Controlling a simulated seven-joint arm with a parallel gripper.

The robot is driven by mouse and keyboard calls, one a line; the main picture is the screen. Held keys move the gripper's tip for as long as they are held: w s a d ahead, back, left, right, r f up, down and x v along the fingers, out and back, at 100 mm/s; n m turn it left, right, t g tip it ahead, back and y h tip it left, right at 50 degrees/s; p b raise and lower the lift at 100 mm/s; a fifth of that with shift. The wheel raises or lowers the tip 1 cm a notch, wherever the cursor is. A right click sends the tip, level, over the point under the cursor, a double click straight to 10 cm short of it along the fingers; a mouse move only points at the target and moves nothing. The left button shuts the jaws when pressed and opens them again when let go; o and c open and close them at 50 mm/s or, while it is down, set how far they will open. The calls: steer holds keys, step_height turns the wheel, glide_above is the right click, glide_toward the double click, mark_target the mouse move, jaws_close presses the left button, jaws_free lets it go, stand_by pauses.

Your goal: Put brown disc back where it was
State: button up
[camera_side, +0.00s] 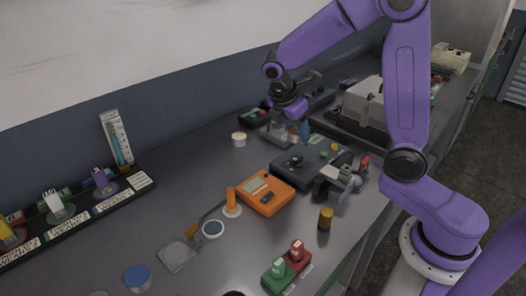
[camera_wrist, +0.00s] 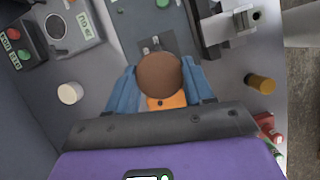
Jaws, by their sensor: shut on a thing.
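My gripper (camera_wrist: 160,82) is shut on the brown disc (camera_wrist: 159,72), which sits between its blue fingers in the wrist view. In the side view my gripper (camera_side: 299,132) is above the back part of the bench, near a small grey device (camera_side: 272,134). That device (camera_wrist: 62,32) has a round plate on top and shows at the upper left of the wrist view. The disc appears held above the bench, apart from the surfaces below. I cannot clearly make out the disc in the side view. Which spot the disc came from does not show.
A dark grey box (camera_side: 305,165) with buttons and an orange instrument (camera_side: 266,193) stand below and in front of my gripper. A cream cylinder (camera_side: 239,139) is to the left, a brown-yellow cylinder (camera_side: 325,218) to the front.

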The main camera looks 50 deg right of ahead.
steer(key=w+f, duration=0.4)
steer(key=w, duration=0.5)
glide_above(264, 154)
steer(key=s+a, duration=0.1)
steer(key=a, duration=0.1)
steer(key=f, duration=0.4)
steer(key=shift+s+d+f, duration=0.1)
steer(key=shift+d+f, duration=0.1)
steer(key=shift+d, duration=0.05)
steer(key=shift+w+f, duration=0.65)
steer(key=shift+f, duration=1.55)
steer(key=shift+f, duration=0.15)
steer(key=o, duration=1.2)
steer(key=shift+o, duration=0.2)
steer(key=v, duration=1.2)
steer(key=shift+r, duration=0.25)
